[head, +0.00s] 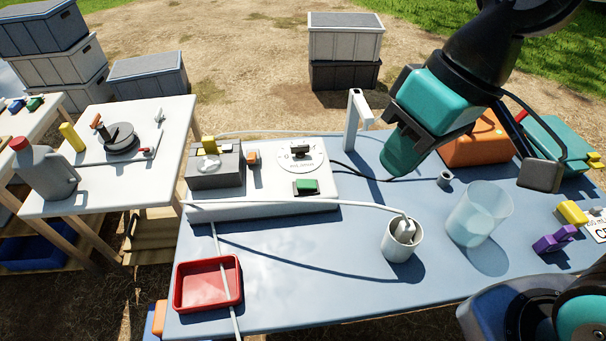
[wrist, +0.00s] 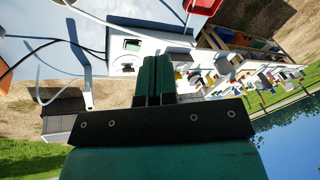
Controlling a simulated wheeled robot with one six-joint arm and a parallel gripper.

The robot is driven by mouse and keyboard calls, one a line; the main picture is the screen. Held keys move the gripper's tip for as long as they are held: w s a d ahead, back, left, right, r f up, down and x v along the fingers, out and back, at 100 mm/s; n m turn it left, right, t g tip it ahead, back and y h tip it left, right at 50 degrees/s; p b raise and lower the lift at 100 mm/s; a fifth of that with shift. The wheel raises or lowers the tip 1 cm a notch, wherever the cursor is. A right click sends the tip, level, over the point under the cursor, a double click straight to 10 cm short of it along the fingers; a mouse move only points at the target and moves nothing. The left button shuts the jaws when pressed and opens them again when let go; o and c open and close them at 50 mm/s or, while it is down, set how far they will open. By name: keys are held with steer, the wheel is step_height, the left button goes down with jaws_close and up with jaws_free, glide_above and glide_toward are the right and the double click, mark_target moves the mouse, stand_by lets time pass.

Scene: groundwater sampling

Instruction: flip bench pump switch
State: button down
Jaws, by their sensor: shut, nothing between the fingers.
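The bench pump (head: 262,205) is a white unit on the blue table, with a grey box (head: 205,177) on its left and a round dial with a black knob (head: 299,153) at the back. A green switch (head: 306,187) in a dark frame sits on its front right; I cannot tell its position. In the wrist view, the pump (wrist: 150,42) and its green switch (wrist: 132,44) appear upside down, beyond the fingers. My gripper (head: 393,172) is shut and empty, above the table to the right of the pump. Its green fingers (wrist: 153,62) are pressed together, apart from the switch.
A pale tube (head: 290,204) runs across the pump's front into a white cup (head: 398,243). A clear beaker (head: 475,220) stands to the right and a red tray (head: 207,284) at front left.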

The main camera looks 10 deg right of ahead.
mark_target(301, 181)
steer(key=w+a+f+m+t+h+b, duration=0.1)
steer(key=w+a+f+m+b, duration=0.1)
steer(key=w+f, duration=0.4)
steer(key=w+a+f+m+t+h+b, duration=0.2)
steer(key=w+f, duration=0.4)
steer(key=w, duration=0.6)
steer(key=a+m, duration=0.1)
steer(key=a, duration=0.1)
steer(key=shift+w+a+m, duration=0.15)
steer(key=shift+a+m, duration=0.25)
steer(key=shift+f, duration=0.15)
steer(key=x, duration=0.8)
steer(key=s+x, duration=0.1)
steer(key=x, duration=0.3)
steer(key=shift+w+a+f+p, duration=0.1)
steer(key=shift+a+f+p, duration=0.1)
steer(key=shift+f+p, duration=0.2)
steer(key=shift+a+f, duration=0.15)
steer(key=shift+f, duration=0.4)
